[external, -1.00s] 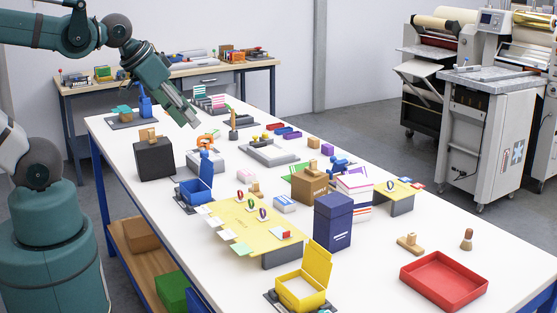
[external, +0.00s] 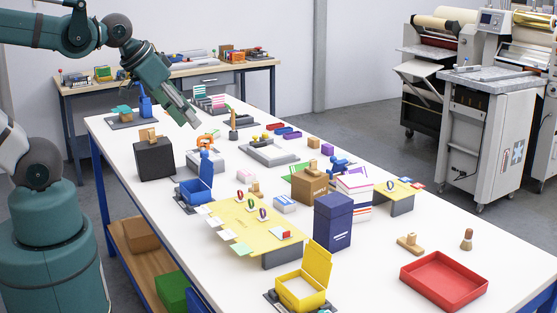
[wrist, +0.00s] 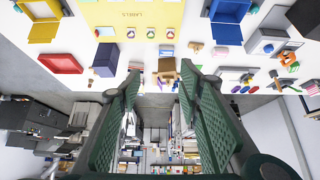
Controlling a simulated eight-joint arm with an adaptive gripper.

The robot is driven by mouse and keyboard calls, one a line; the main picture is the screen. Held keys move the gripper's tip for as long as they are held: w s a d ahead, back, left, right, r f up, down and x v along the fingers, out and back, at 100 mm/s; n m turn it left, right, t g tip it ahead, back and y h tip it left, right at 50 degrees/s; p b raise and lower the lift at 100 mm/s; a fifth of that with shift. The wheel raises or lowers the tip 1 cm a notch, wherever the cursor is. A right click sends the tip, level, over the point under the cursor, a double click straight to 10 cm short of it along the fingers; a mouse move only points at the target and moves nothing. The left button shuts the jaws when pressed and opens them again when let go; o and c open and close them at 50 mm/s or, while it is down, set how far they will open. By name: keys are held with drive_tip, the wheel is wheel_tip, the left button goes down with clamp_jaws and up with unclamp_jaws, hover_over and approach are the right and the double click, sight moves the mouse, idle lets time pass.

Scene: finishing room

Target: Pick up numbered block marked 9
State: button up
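No digit 9 can be read in either view, so I cannot tell which thing is the block marked 9. My gripper (external: 192,120) is raised above the far left part of the table, apart from these blocks. In the wrist view my gripper (wrist: 160,76) has its two green fingers spread wide, with nothing held between them.
A yellow board (external: 240,226), a cardboard box (external: 310,188), a tall navy box (external: 333,222), a black box (external: 154,160), a blue open box (external: 193,192) and a yellow open box (external: 300,290) crowd the table. A red tray (external: 444,281) lies at right.

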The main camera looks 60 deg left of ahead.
drive_tip(key=w+d+r+m, duration=0.2)
drive_tip(key=w+d+r, duration=0.1)
drive_tip(key=w, duration=0.4)
drive_tip(key=m+g+h+b, duration=0.25)
drive_tip(key=m+g, duration=0.45)
drive_tip(key=m, duration=0.9)
hover_over(412, 233)
drive_tip(key=shift+y, duration=0.35)
drive_tip(key=f, duration=2.9)
drive_tip(key=shift+a+b, duration=0.3)
drive_tip(key=shift+a, duration=0.05)
drive_tip(key=shift+f, duration=0.1)
drive_tip(key=shift+d+f, duration=0.15)
drive_tip(key=shift+f, duration=1.05)
